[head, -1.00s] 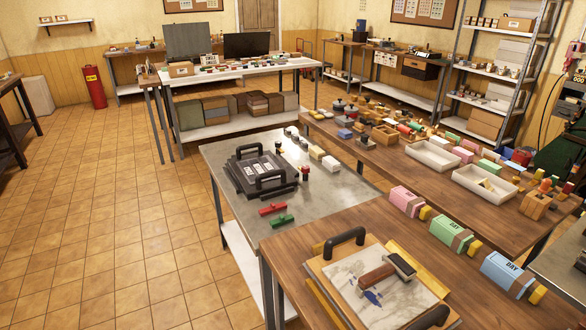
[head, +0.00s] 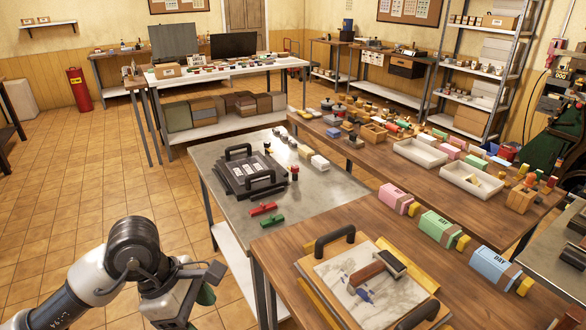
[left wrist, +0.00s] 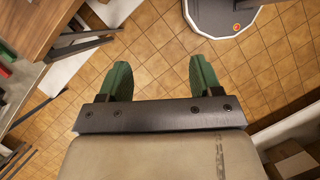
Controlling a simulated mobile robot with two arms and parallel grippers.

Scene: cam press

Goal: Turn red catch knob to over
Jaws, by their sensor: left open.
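A red catch knob (head: 263,209), shaped like a short bar, lies at the front edge of the grey metal table (head: 322,187). A similar green knob (head: 271,221) sits just in front of it. A black press-like frame with two handles (head: 250,172) stands behind them. My left gripper (left wrist: 160,75) is open and empty, its green fingers apart over the tiled floor. In the head view it is low at the left, apart from the table and the red knob. My right gripper is not in view.
A wooden table (head: 285,244) with a handled board (head: 342,268) and pink, green and blue boxes stands at the front right. A small red-topped post (head: 295,172) stands beside the press frame. The tiled floor (head: 110,190) at left is open.

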